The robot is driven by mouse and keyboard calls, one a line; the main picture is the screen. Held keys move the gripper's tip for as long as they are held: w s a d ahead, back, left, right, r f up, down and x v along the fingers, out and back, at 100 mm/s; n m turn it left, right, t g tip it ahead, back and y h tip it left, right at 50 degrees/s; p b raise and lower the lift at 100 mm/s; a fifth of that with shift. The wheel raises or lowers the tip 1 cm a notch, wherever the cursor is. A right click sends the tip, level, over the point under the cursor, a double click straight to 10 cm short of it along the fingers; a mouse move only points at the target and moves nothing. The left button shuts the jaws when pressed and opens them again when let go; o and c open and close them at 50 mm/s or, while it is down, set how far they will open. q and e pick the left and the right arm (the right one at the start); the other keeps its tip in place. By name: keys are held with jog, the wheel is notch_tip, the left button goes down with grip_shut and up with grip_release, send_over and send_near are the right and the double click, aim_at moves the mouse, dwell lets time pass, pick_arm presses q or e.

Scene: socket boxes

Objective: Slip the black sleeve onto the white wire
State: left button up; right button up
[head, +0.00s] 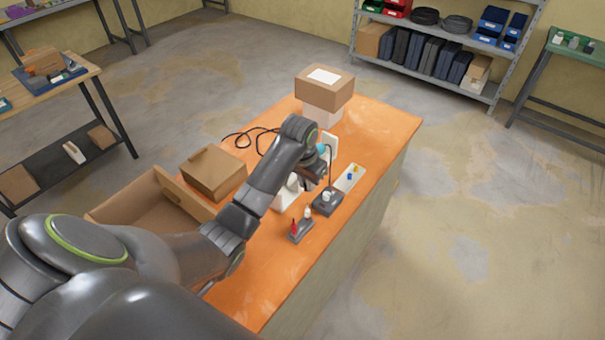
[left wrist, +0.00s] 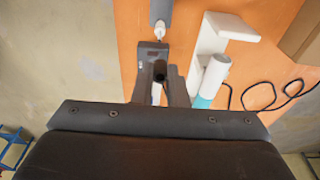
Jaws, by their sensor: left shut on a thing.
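My left gripper (head: 318,178) is over the right part of the orange table. In the left wrist view its fingers (left wrist: 164,76) are shut on a small dark tube, which looks like the black sleeve (left wrist: 173,74); only its round end shows clearly. A grey block (head: 327,205) with a white upright piece (head: 328,195) stands just below the gripper. In the left wrist view a white piece with a thin tip (left wrist: 160,30), perhaps the white wire's end, is ahead of the fingers. I cannot tell whether sleeve and wire touch. My right gripper is out of view.
A small holder (head: 301,231) with red and white items stands in front. A white plate (head: 343,185) with yellow and blue pieces lies to the right. A white-and-teal cylinder (left wrist: 214,78) is beside the fingers. Cardboard boxes (head: 214,172) and a black cable (head: 240,139) lie left and behind.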

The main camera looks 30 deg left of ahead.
aim_at(307, 209)
pick_arm(q)
notch_tip(307, 209, down, 4)
jog(key=shift+w+d+r, duration=0.15)
jog(key=shift+r, duration=0.05)
jog(key=shift+f, duration=0.9)
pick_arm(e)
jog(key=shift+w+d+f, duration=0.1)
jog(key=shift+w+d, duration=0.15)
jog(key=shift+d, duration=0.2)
pick_arm(q)
jog(key=shift+f, duration=0.25)
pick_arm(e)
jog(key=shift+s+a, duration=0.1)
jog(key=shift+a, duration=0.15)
pick_arm(q)
jog(key=shift+f+b, duration=0.4)
jog(key=shift+f, duration=0.3)
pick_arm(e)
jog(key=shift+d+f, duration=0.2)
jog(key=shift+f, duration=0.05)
pick_arm(q)
jog(key=shift+f, duration=0.6)
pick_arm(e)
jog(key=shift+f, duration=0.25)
